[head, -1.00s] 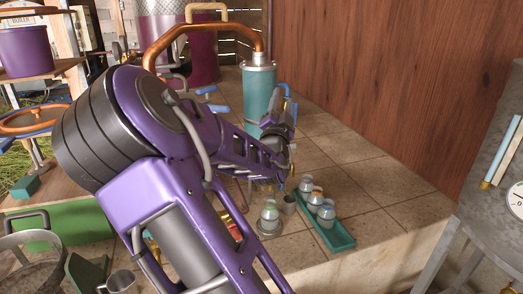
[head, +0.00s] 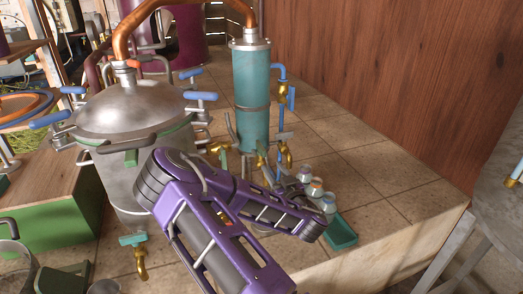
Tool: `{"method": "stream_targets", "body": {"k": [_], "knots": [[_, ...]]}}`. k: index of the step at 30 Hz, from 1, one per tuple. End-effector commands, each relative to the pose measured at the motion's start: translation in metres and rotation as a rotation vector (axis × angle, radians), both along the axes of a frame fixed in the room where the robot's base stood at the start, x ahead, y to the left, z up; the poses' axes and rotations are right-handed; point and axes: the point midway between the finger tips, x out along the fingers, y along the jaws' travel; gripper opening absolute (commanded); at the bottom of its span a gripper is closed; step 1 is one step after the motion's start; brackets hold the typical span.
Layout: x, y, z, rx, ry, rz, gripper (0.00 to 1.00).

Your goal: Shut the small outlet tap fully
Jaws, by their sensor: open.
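Several small brass taps show in the head view, and I cannot tell which is the small outlet tap. Brass taps (head: 285,152) with grey levers stand at the foot of the teal cylinder (head: 252,95), and another brass tap (head: 219,149) sits just left of it. A brass tap with a teal handle (head: 139,259) hangs low on the steel pot (head: 115,135). My purple arm lies across the front of the taps, its far end just left of the small jars.
Small jars (head: 315,187) stand in a green tray (head: 341,236) to the right of my arm. A copper pipe (head: 185,6) joins the pot to the cylinder. The tiled top (head: 385,190) is clear at the right, before the wooden wall (head: 400,80).

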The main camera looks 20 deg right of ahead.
Motion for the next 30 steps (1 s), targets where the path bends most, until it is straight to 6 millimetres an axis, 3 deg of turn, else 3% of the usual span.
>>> {"method": "stream_targets", "body": {"k": [9,15,21,30], "knots": [[0.071,0.001,-0.001,-0.003,-0.002,0.003,0.47],[0.104,0.0,0.0,-0.002,-0.002,0.0,0.47],[0.118,0.0,0.001,0.0,-0.002,-0.001,0.47],[0.12,-0.001,0.001,0.0,-0.002,-0.002,0.45]]}}
